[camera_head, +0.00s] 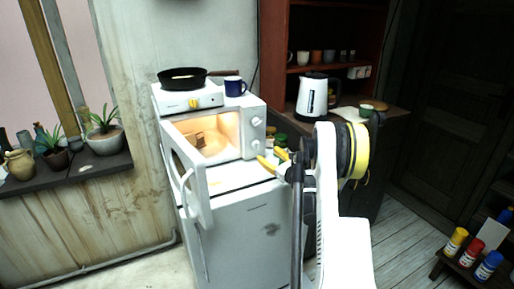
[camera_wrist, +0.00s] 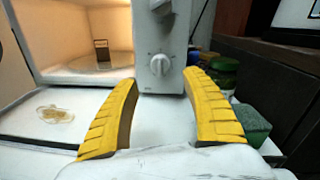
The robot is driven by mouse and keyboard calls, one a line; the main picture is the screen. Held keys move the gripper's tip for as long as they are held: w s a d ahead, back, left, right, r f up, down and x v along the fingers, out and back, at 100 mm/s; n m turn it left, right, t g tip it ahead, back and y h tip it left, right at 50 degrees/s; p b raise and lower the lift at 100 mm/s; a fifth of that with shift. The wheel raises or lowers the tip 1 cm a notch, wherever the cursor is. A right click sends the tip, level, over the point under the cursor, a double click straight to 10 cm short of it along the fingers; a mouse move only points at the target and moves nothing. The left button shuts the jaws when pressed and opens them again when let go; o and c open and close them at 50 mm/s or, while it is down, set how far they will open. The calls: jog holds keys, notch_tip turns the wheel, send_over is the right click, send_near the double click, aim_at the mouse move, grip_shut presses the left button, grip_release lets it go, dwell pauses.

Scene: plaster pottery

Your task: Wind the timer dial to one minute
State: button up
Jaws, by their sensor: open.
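The microwave (camera_head: 250,141) stands on a white cabinet with its door (camera_head: 187,178) swung open and its lit inside showing. Two white dials sit one above the other on its right-hand panel: the upper dial (camera_head: 256,121) and the lower dial (camera_head: 255,143). In the wrist view the lower dial (camera_wrist: 160,65) is ahead, between and beyond my fingertips, and the upper dial (camera_wrist: 160,5) is cut by the top edge. Which dial is the timer cannot be read. My gripper (camera_head: 272,159) is open and empty, its yellow fingers apart from the dial.
A hotplate (camera_head: 190,101) with a black pan (camera_head: 182,77) and a blue mug (camera_head: 235,86) stand on top of the microwave. A green-lidded jar (camera_wrist: 222,73) and green sponge (camera_wrist: 252,122) are right of my fingers. A kettle (camera_head: 312,97) stands on the right counter.

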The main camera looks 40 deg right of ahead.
aim_at(259, 146)
jog(key=w, duration=0.2)
jog(key=w+d+b, duration=0.1)
jog(key=w, duration=0.2)
jog(key=w+b, duration=0.1)
jog(key=w, duration=0.1)
jog(key=shift+w+d+f, duration=0.1)
jog(key=shift+w+d, duration=0.05)
jog(key=shift+w, duration=0.25)
jog(key=shift+w+d+b, duration=0.1)
jog(key=shift+w+b, duration=0.2)
jog(key=shift+w, duration=0.3)
jog(key=c, duration=1.2)
